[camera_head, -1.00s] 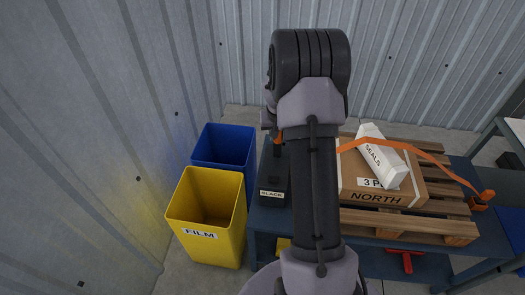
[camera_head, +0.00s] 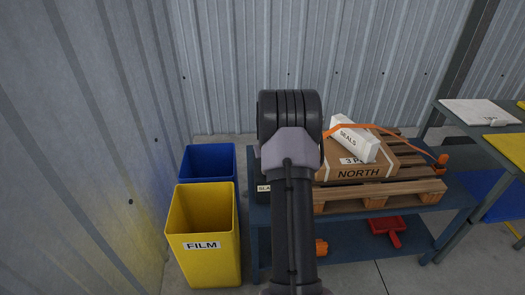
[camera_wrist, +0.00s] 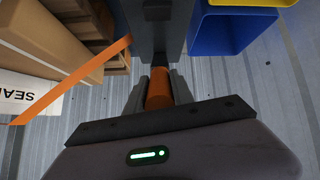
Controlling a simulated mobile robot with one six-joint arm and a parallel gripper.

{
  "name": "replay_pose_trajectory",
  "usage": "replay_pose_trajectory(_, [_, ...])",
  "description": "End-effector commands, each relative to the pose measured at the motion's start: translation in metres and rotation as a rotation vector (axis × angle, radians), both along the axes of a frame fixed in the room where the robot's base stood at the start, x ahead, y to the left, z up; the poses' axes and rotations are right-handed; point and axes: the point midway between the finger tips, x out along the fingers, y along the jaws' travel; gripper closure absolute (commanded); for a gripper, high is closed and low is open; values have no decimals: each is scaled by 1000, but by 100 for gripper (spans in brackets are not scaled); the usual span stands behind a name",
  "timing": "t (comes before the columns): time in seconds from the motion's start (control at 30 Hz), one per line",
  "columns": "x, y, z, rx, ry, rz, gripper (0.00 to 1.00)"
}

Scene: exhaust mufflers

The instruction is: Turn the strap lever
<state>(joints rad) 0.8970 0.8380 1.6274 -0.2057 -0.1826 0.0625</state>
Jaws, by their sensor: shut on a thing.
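The orange lever handle (camera_wrist: 158,92) shows in the wrist view as a short cylinder between the two grey fingers. My gripper (camera_wrist: 160,84) is shut on it, with one finger on each side. Beyond the lever is a dark grey housing (camera_wrist: 157,42). In the head view my arm hides the gripper and lever, and only part of the black housing with its label (camera_head: 263,188) shows. An orange strap (camera_head: 405,146) runs over a brown carton (camera_head: 362,172) and a white SEALS box (camera_head: 353,138); it also shows in the wrist view (camera_wrist: 72,82).
The carton sits on a wooden pallet (camera_head: 372,194) on a blue bench (camera_head: 448,203). A yellow FILM bin (camera_head: 203,262) and a blue bin (camera_head: 208,160) stand left of the bench. A corrugated wall (camera_head: 90,150) is close on the left. Another table (camera_head: 462,122) stands right.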

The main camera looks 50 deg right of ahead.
Motion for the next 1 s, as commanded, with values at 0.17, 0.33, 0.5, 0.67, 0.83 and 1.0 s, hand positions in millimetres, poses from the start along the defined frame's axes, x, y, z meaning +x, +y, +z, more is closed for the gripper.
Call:
replay_pose_trajectory(0.17, [1,-2,0,-8,-7,3,100])
replay_pose_trajectory(0.33, [1,-2,1,-9,-7,4,100])
replay_pose_trajectory(0.5, [1,-2,1,-9,-7,4,55])
replay_pose_trajectory(0.67, [1,-2,0,-7,-6,3,50])
replay_pose_trajectory(0.83, [0,-2,1,-7,-6,3,50])
replay_pose_trajectory(1.0, [-12,11,20,-8,-6,2,50])
